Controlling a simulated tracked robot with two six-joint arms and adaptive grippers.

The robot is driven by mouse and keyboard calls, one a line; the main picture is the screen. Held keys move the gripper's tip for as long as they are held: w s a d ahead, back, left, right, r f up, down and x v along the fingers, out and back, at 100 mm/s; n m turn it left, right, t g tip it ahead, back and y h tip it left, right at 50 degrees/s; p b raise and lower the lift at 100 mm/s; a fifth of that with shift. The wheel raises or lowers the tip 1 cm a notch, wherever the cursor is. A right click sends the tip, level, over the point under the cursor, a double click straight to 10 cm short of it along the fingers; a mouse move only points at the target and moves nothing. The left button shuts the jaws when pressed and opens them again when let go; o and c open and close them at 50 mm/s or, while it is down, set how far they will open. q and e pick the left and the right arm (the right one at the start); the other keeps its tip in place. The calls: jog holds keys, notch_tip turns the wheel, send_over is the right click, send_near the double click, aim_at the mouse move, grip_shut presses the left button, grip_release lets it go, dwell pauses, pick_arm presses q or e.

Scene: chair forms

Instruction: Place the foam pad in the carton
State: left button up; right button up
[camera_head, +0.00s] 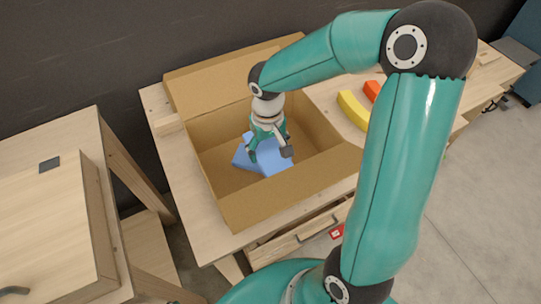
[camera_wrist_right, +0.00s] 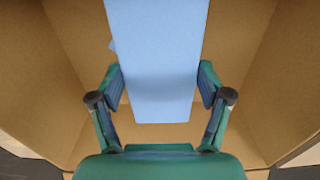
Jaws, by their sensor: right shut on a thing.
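The foam pad (camera_head: 272,163) is a light blue block inside the open brown carton (camera_head: 285,195) on the wooden table. My right gripper (camera_head: 268,153) reaches down into the carton from above and is shut on the pad. In the right wrist view the pad (camera_wrist_right: 155,60) sits between the two fingers of my right gripper (camera_wrist_right: 162,85), with the carton walls (camera_wrist_right: 265,75) around it. Whether the pad touches the carton floor is unclear. My left gripper is not in view.
A yellow curved piece (camera_head: 353,111) and an orange-red piece (camera_head: 372,90) lie on the table right of the carton. The carton flaps stand open. A wooden cabinet (camera_head: 50,215) stands at the left, and a dark wall (camera_head: 70,50) is behind.

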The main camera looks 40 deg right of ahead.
aim_at(268, 160)
notch_tip(268, 160, down, 5)
jog(key=shift+r, duration=0.1)
dwell(0.3)
jog(key=shift+s+a+f+b, duration=0.1)
jog(key=shift+s+f+b, duration=0.05)
jog(key=shift+f+b, duration=0.55)
jog(key=o, duration=0.7)
jog(key=shift+r, duration=0.1)
jog(key=shift+o, duration=0.9)
jog(key=shift+w, duration=0.2)
jog(key=shift+s, duration=0.1)
jog(key=shift+r, duration=0.1)
